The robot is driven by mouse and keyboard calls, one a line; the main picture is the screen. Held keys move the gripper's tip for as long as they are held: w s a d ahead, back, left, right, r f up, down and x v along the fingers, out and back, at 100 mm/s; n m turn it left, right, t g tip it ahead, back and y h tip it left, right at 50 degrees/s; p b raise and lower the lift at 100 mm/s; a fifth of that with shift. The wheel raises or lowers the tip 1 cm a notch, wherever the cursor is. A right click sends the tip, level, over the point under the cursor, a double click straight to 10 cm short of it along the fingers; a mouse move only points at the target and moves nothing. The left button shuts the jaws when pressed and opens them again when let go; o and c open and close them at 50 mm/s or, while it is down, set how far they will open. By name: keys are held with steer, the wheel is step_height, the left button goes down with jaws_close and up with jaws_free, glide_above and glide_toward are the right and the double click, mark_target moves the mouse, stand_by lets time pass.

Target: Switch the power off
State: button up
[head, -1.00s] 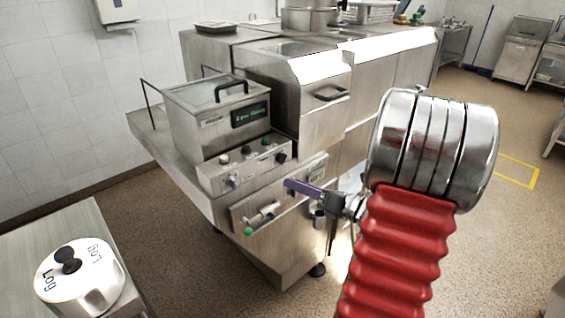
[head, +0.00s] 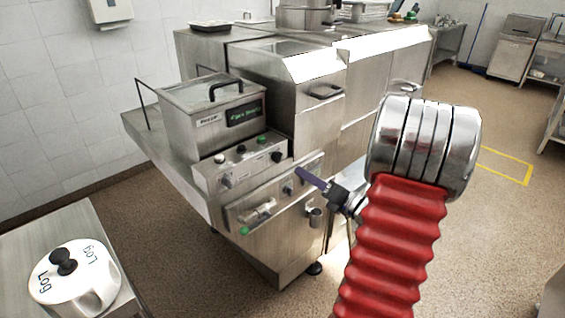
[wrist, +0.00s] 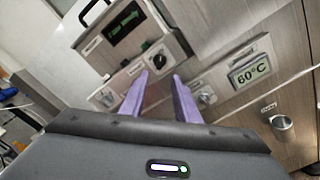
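My gripper (head: 308,176) is in front of the machine's right front, beside the control panels. In the wrist view my gripper's two purple fingers (wrist: 158,76) stand apart with nothing between them. A black rotary knob (wrist: 158,60) shows just beyond the fingertips; it also shows at the right end of the upper control panel in the head view (head: 278,157). That panel (head: 250,176) also carries a green button (head: 262,139) and a grey knob (head: 227,181). I cannot read which control is the power switch.
A lidded bath (head: 205,115) with a green display stands above the panel. A lower panel has a handle (head: 258,213) with a green end. A white lidded pot (head: 72,278) stands front left.

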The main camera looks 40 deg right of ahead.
mark_target(280, 160)
steer(key=w, duration=1)
steer(key=shift+w+a, duration=0.15)
steer(key=shift+w, duration=0.2)
steer(key=shift+c, duration=0.6)
jaws_close()
